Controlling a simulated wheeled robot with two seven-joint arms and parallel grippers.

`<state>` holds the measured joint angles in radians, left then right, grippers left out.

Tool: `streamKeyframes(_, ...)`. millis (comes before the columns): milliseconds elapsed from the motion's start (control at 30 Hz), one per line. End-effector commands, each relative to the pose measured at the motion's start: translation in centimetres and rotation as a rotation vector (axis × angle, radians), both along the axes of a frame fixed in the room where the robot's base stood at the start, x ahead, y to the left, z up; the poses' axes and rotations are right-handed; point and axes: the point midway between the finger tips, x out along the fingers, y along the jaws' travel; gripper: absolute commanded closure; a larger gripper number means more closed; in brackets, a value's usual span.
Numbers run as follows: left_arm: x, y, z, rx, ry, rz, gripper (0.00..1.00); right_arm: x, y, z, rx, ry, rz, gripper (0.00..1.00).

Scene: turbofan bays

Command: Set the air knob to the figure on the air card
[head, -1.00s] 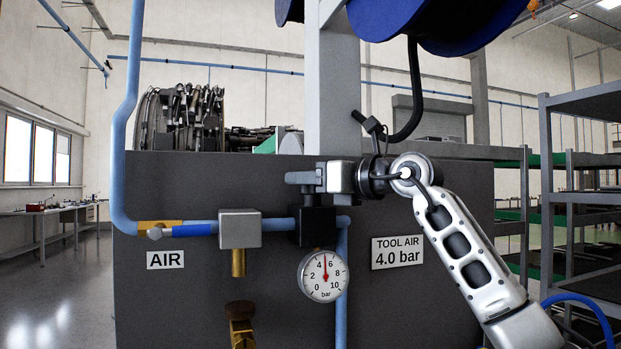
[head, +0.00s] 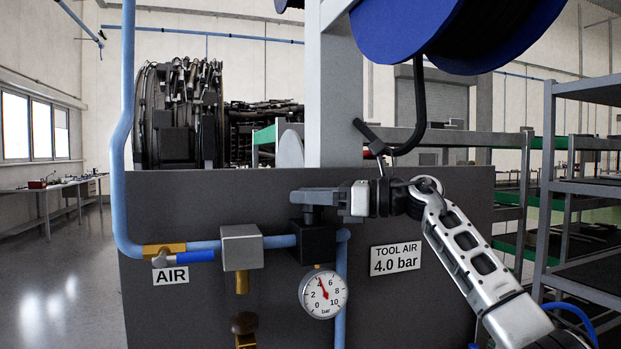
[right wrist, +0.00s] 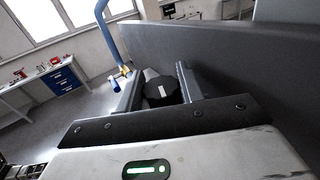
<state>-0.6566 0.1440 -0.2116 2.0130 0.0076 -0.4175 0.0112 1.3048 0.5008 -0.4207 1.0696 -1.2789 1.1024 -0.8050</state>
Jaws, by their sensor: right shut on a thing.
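The air knob is a dark round knob with a white mark, seen between my fingers in the right wrist view (right wrist: 162,92). It sits on top of the black regulator body (head: 314,243); in the head view my fingers mostly hide it. My right gripper (head: 309,197) is shut on the knob from the right. The air card (head: 396,259) reads "TOOL AIR 4.0 bar". The round gauge (head: 323,294) below the regulator has its red needle a little left of the top, near the 4. My left gripper is not in view.
Blue pipe (head: 125,190) runs along the grey panel (head: 430,300) to a blue-handled valve (head: 190,257) and a grey block (head: 242,247). The AIR label (head: 171,276) is at left. A blue reel (head: 450,30) hangs above; shelves (head: 585,190) stand at right.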

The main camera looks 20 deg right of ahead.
Motion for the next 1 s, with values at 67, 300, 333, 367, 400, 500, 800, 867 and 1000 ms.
streamKeyframes(67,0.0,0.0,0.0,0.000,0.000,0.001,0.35,0.0,0.0,0.0,0.003,-0.001,0.005,0.86)
streamKeyframes(300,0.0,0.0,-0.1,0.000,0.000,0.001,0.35,0.0,0.0,0.0,0.003,-0.001,0.003,0.57)
streamKeyframes(333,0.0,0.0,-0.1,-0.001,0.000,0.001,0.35,0.0,0.0,0.0,0.003,-0.001,0.003,0.54)
streamKeyframes(367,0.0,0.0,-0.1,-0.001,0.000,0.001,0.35,0.0,0.0,0.0,0.003,-0.001,0.003,0.54)
streamKeyframes(400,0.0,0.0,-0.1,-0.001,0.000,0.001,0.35,0.0,0.0,0.0,0.002,-0.002,0.003,0.54)
streamKeyframes(500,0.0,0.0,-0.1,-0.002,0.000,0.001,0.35,0.0,0.0,0.0,0.002,-0.002,0.003,0.54)
streamKeyframes(800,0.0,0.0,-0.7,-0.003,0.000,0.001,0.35,-0.8,-1.7,-0.2,0.001,-0.005,-0.002,0.54)
streamKeyframes(867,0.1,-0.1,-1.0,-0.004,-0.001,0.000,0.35,-1.4,-2.7,-0.3,0.000,-0.004,-0.002,0.54)
streamKeyframes(1000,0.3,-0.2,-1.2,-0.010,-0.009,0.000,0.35,-3.1,-5.7,-0.4,0.000,-0.004,-0.003,0.54)
